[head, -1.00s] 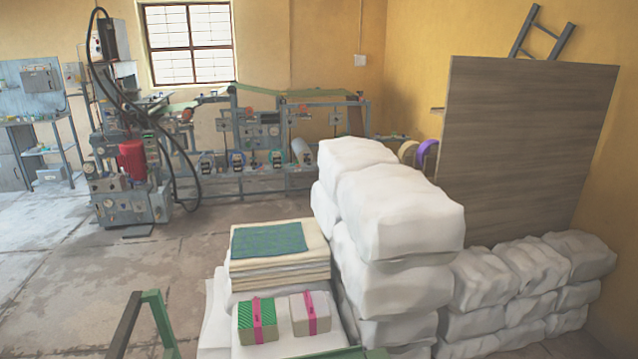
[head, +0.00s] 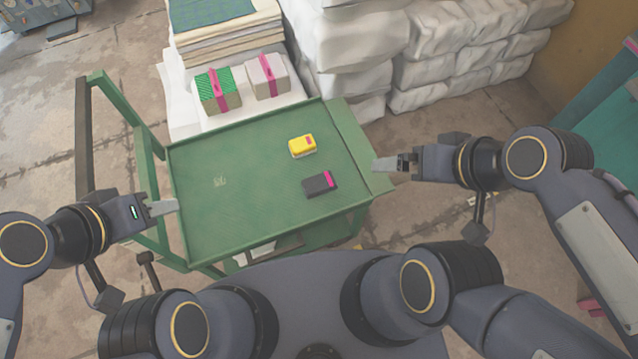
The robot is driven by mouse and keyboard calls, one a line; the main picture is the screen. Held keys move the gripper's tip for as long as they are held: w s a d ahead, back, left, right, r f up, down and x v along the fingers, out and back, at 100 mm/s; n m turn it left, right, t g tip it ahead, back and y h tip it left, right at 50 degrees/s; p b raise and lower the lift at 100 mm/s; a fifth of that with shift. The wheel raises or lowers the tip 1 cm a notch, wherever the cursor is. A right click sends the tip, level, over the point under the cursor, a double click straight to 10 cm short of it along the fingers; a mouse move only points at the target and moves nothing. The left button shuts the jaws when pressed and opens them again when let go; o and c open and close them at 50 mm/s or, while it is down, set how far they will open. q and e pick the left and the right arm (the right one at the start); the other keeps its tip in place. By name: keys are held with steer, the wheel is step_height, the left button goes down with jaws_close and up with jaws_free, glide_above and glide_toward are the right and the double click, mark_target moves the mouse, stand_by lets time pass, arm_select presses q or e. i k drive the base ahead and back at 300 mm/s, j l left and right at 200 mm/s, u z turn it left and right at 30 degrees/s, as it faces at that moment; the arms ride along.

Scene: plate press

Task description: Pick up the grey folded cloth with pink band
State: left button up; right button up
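A small dark grey folded cloth with a pink band (head: 317,185) at its right end lies on the green cart top (head: 225,215), near the front right. A light grey bundle with a pink band (head: 283,74) sits on the white stack behind the cart, beside a green one. My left gripper (head: 166,208) is at the cart's left edge, apart from both grey items. My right gripper (head: 384,164) is by the cart's right edge, to the right of the dark grey cloth and not touching it. Neither gripper appears to hold anything; finger gaps are unclear.
A yellow item (head: 302,146) lies just behind the dark grey cloth. The green banded bundle (head: 206,93) stands at the back left. White sacks (head: 445,70) are piled at the back right. The cart's left half is clear; its handle frame (head: 140,150) rises at left.

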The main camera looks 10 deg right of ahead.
mark_target(317, 185)
steer(key=k+u, duration=0.1)
steer(key=k, duration=0.55)
steer(key=u, duration=2.15)
steer(key=k+l+u, duration=0.1)
steer(key=l, duration=0.35)
steer(key=k+l, duration=0.25)
steer(key=l, duration=0.15)
steer(key=k+l+u, duration=0.15)
steer(key=l, duration=0.3)
steer(key=k+l, duration=0.25)
steer(key=l, duration=0.15)
steer(key=k+l+u, duration=0.15)
steer(key=l, duration=0.25)
steer(key=k+l+u, duration=0.1)
steer(key=k+l, duration=0.15)
steer(key=l, duration=0.15)
